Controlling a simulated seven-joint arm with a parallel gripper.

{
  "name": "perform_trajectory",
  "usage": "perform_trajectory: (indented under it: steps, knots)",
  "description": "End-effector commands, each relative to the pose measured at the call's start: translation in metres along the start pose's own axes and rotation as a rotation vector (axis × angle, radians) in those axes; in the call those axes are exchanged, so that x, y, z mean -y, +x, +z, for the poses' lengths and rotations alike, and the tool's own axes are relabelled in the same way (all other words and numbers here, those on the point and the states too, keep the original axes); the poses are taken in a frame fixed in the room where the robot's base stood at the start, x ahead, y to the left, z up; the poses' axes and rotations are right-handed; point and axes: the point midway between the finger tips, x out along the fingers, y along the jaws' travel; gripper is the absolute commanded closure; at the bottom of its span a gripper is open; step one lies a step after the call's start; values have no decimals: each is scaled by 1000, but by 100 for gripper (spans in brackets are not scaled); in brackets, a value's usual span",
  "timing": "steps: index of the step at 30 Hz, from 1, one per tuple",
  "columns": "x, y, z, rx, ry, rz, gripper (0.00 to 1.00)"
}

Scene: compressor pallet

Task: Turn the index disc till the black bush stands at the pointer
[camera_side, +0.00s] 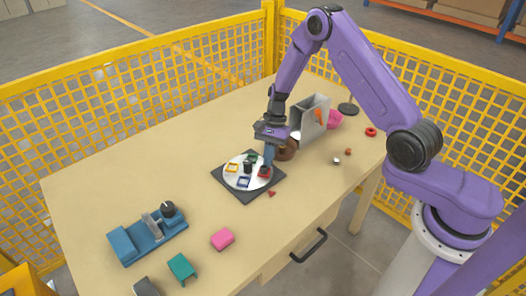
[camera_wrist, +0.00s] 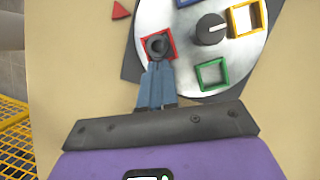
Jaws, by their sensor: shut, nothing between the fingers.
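The pale index disc (camera_side: 238,183) lies on a dark square plate (camera_side: 247,197) in mid-table; the wrist view shows part of the disc (camera_wrist: 187,62). It carries red (camera_wrist: 171,55), green (camera_wrist: 212,73), yellow (camera_wrist: 247,17) and blue square frames around a dark centre knob (camera_wrist: 210,29). The black bush (camera_wrist: 157,45) stands in the red frame. The red triangular pointer (camera_wrist: 120,10) lies beside the plate, apart from the red frame; it also shows in the side view (camera_side: 271,193). My gripper (camera_wrist: 157,65) is shut and empty, its fingertips down right beside the bush, seemingly touching it.
A grey bin (camera_side: 312,120) and brown round item (camera_side: 287,150) stand close behind my gripper. A blue fixture (camera_side: 142,236), pink block (camera_side: 223,239) and teal piece (camera_side: 182,268) lie at the front left. A red ring (camera_side: 371,131) lies right. The table's left rear is clear.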

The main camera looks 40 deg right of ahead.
Motion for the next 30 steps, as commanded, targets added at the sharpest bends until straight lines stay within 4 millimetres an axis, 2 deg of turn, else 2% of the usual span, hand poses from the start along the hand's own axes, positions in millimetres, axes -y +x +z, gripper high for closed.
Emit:
perform_trajectory:
  steps: [30]
  knots:
    - [-12, 8, 20, 1, 336, -133, 100]
